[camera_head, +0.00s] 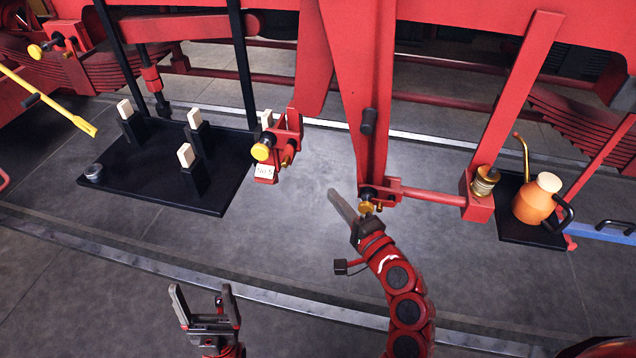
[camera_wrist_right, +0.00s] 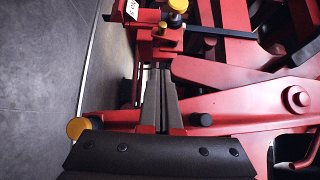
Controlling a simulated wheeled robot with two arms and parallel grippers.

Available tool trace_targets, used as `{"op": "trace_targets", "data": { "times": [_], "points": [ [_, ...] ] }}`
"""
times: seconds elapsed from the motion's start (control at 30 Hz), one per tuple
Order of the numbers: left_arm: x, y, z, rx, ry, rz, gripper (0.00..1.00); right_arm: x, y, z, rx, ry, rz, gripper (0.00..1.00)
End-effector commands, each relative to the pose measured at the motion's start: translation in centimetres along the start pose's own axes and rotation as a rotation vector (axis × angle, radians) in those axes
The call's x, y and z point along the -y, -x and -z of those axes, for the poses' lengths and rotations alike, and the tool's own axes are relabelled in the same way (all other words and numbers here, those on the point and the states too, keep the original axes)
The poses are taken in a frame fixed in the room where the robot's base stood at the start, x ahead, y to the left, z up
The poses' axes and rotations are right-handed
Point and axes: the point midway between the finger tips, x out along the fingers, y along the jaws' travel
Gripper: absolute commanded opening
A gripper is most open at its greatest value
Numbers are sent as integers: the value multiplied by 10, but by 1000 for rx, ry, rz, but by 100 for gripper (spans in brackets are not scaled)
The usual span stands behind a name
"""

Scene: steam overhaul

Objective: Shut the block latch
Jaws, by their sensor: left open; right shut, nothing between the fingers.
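A red block fitting (camera_head: 285,140) with a yellow knob (camera_head: 262,151) and a white number tag (camera_head: 265,171) hangs below the red frame in the head view; I take it as the block latch, but cannot tell whether it is open. Its tag (camera_wrist_right: 132,9) and yellow knob (camera_wrist_right: 178,5) show at the top of the right wrist view. My right gripper (camera_head: 338,200) is shut and empty, to the right of and below the fitting, apart from it. Its closed fingers (camera_wrist_right: 160,90) point towards the fitting. My left gripper (camera_head: 203,292) is open and empty, low at left.
A black tray (camera_head: 150,185) with several pale-topped posts lies at left. A red post (camera_head: 365,70) with a black handle (camera_head: 369,121) rises behind my right gripper. An orange oil can (camera_head: 537,200) stands at right. Grey floor is clear between.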

Motion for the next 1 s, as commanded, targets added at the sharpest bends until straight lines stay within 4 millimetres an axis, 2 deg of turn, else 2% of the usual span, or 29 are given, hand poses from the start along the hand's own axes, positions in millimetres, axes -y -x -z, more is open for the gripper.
{"op": "trace_targets", "data": {
  "times": [0.5,0.6,0.7,1.0],
  "points": [
    [2,-35,6,0,0,0,84,6,-95,0,0,3,2,0],
    [2,-44,8,0,0,0,84,5,-106,-15,4,0,-1,0],
    [2,-48,8,0,0,0,84,4,-113,-22,1,1,1,0],
    [2,-50,8,0,0,0,84,1,-120,-28,-3,2,1,0]
  ]
}}
